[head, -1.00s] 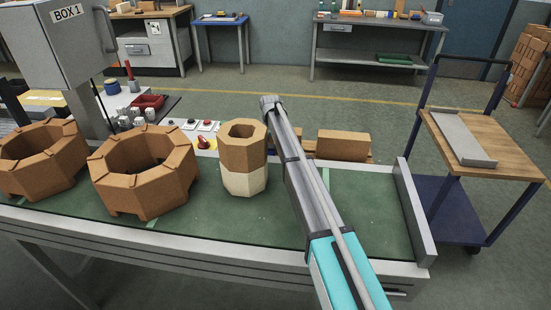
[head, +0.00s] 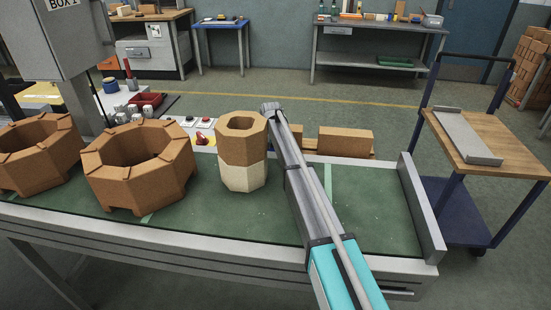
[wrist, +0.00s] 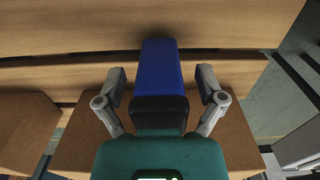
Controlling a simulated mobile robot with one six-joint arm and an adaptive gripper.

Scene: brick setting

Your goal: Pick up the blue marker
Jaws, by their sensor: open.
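In the wrist view, my gripper (wrist: 160,74) has its two grey fingers spread well apart, and nothing is seen pinched between them. A blue block-like shape with a black lower end shows between the fingers, above a teal part; I cannot tell whether it is the marker or part of my own tool. I cannot pick out a blue marker in the head view. There my arm reaches forward across the green bench (head: 275,217), and its jaws cannot be made out.
A two-tone hollow block (head: 243,173) stands just left of my arm. Large octagonal brick rings (head: 140,180) fill the bench's left side. Brown bricks (head: 345,141) lie beyond the bench. A cart (head: 495,140) stands at right. Wooden boards (wrist: 60,78) and brown blocks (wrist: 235,130) lie below my gripper.

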